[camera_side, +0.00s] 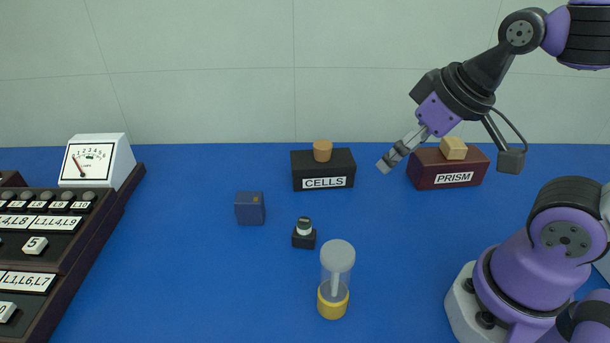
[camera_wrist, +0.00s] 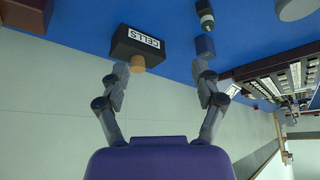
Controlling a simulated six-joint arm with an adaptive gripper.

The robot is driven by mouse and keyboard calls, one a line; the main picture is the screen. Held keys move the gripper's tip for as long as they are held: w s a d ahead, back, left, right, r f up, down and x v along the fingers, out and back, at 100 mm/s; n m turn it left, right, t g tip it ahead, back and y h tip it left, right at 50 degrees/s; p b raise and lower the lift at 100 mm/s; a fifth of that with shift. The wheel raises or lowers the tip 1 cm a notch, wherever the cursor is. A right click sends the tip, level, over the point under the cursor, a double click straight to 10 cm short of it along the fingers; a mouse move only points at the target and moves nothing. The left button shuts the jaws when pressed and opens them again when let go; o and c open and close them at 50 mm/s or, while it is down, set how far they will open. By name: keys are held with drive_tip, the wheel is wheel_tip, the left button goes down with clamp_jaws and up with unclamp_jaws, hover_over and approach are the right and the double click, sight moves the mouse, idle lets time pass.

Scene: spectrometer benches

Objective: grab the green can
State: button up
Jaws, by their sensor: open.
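No green can shows in either view. My gripper (camera_side: 388,163) is open and empty, raised above the back right of the blue bench in the side view, left of the PRISM box. In the wrist view its two fingers (camera_wrist: 162,76) are spread apart with nothing between them. The CELLS box (camera_side: 302,172), black with an orange-brown stopper (camera_side: 322,150) on top, stands to its left. That box also shows beyond the left finger in the wrist view (camera_wrist: 122,43).
A dark red PRISM box (camera_side: 425,175) carries a wooden block (camera_side: 453,148). A panel with a meter (camera_side: 95,162) is at left.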

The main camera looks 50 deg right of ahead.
drive_tip(key=shift+c, duration=0.5)
drive_tip(key=n+g+y, duration=0.2)
drive_tip(key=n+y, duration=0.1)
drive_tip(key=n, duration=0.6)
approach(304, 220)
drive_tip(key=f, duration=0.1)
drive_tip(key=shift+n+g, duration=0.3)
drive_tip(key=x, duration=0.6)
drive_tip(key=shift+w+d, duration=0.2)
drive_tip(key=shift+w, duration=0.05)
drive_tip(key=shift+a+x, duration=0.15)
drive_tip(key=shift+x, duration=1.15)
drive_tip(key=shift+a+x, duration=0.15)
drive_tip(key=shift+x, duration=1.15)
drive_tip(key=shift+w+r, duration=0.1)
drive_tip(key=shift+r, duration=0.05)
clamp_jaws()
